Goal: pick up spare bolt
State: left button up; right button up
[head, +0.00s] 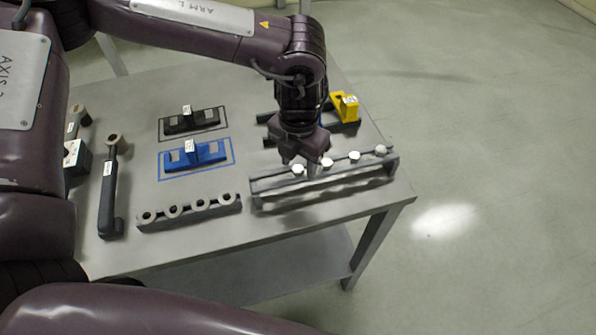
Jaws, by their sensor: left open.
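Several white-headed bolts stand in a row in a grey rack (345,178) at the table's right front edge. They include one at the left end (298,170), a second (327,162), a third (354,156) and one at the right end (380,149). I cannot tell which one is the spare bolt. My left gripper (312,168) points down over the rack's left part, by the two leftmost bolts. Its jaws are open, and it is small and dark here, so whether it touches a bolt is unclear. My right gripper is not in view.
A grey block with several round holes (190,212) lies left of the rack. A blue part (195,156) and a black part (190,122) sit in outlined areas. A yellow piece (345,107) is behind the gripper. A dark wrench-like tool (108,195) lies at left.

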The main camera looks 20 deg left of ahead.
pick_arm(q)
jog(key=shift+f, duration=0.2)
jog(key=shift+c, duration=0.2)
grip_shut()
jog(key=shift+r, duration=0.1)
